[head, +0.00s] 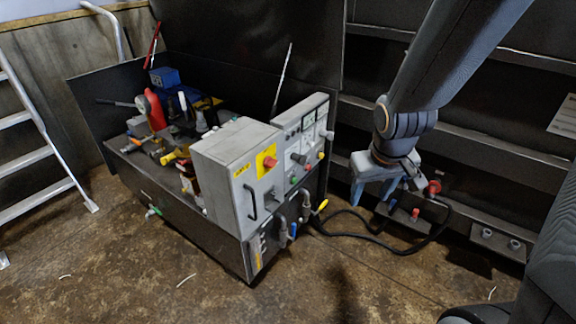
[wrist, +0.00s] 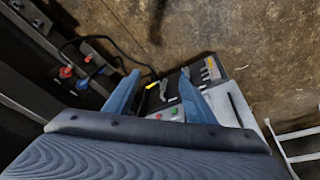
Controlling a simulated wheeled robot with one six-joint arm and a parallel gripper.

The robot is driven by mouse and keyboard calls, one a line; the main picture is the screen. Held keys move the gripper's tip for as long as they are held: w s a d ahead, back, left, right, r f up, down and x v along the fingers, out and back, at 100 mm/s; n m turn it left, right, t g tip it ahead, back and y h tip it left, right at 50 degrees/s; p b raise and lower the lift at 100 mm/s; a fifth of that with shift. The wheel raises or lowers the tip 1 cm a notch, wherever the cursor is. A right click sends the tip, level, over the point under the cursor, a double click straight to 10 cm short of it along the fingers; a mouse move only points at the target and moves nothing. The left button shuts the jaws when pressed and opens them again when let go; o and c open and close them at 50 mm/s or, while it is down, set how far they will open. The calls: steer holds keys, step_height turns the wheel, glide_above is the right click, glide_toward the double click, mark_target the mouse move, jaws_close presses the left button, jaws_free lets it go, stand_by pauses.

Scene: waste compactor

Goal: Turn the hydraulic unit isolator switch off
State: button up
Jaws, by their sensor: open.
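The hydraulic unit's grey cabinet (head: 222,165) stands on the front right of the dark machine base in the head view. A red rotary switch (head: 270,162) on a yellow plate (head: 264,153) sits on its front face and looks like the isolator. Its exact setting is too small to tell. My gripper (head: 373,198) is open and empty, pointing down to the right of the cabinet, well apart from the switch. In the wrist view my gripper (wrist: 158,77) has its two blue fingers spread, with part of the unit behind them. The red switch cannot be made out there.
A control panel (head: 305,135) with several knobs and buttons stands right of the cabinet. Yellow-handled valves and black hoses (head: 375,238) lie low near my gripper. Red and blue couplings (head: 432,188) are on the right wall. A ladder (head: 40,130) leans left. The front floor is clear.

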steer(key=w+a+f+n+t+y+b, duration=0.1)
steer(key=w+f+n+t, duration=0.2)
steer(key=w, duration=0.7)
steer(key=n+t+y+b, duration=0.5)
steer(key=n+y, duration=0.1)
steer(key=y, duration=0.8)
glide_toward(275, 164)
steer(key=a, duration=0.1)
steer(key=x, duration=0.8)
steer(key=shift+w+d+r+p, duration=0.1)
steer(key=shift+w+p, duration=0.25)
steer(key=shift+c, duration=0.3)
steer(key=c, duration=1)
